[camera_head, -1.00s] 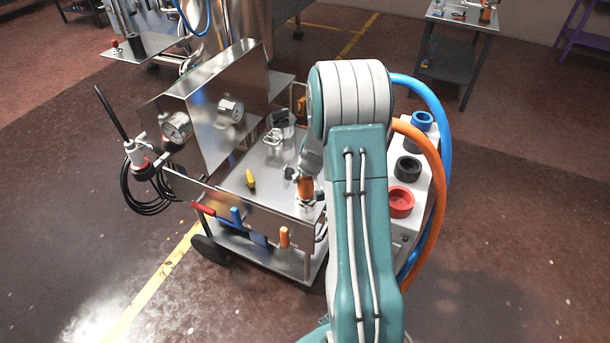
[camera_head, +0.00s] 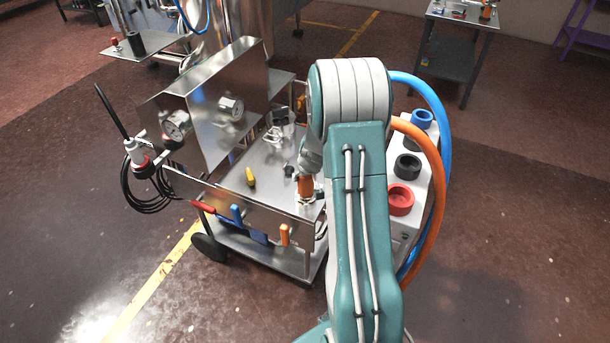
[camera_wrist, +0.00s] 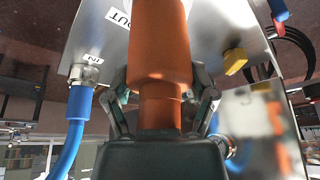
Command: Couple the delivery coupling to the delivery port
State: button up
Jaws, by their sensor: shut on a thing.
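The orange delivery coupling (camera_wrist: 160,60) stands between the fingers of my gripper (camera_wrist: 160,95) in the wrist view, and the gripper is shut on its narrower neck. Its far end reaches a metal panel beside a label (camera_wrist: 118,17) reading "OUT". The delivery port is hidden behind the coupling, so I cannot tell whether they touch or are joined. In the head view the orange coupling (camera_head: 305,186) is upright over the right end of the steel cart top (camera_head: 270,185). My arm covers part of this area.
A blue hose (camera_wrist: 72,130) is on a fitting marked "IN". A white rack (camera_head: 420,170) is right of my arm.

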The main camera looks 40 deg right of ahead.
jog(key=shift+f, duration=0.15)
jog(key=o, duration=1.2)
jog(key=shift+f, duration=0.1)
jog(key=shift+o, duration=0.2)
jog(key=v, duration=1.2)
jog(key=s+a+r+n, duration=0.1)
jog(key=s+a+r, duration=0.2)
jog(key=a+r, duration=0.6)
jog(key=s+a+r, duration=0.3)
jog(key=s+a, duration=0.1)
jog(key=s, duration=0.2)
jog(key=s+a+r+n, duration=0.1)
jog(key=s+a+r, duration=0.2)
jog(key=s+a, duration=0.2)
jog(key=s+a+r+t+y, duration=0.1)
jog(key=s+a+r, duration=0.2)
jog(key=s+a, duration=0.2)
jog(key=s, duration=0.2)
jog(key=shift+s+a+n, duration=0.2)
jog(key=shift+s+n, duration=0.1)
jog(key=shift+n, duration=0.1)
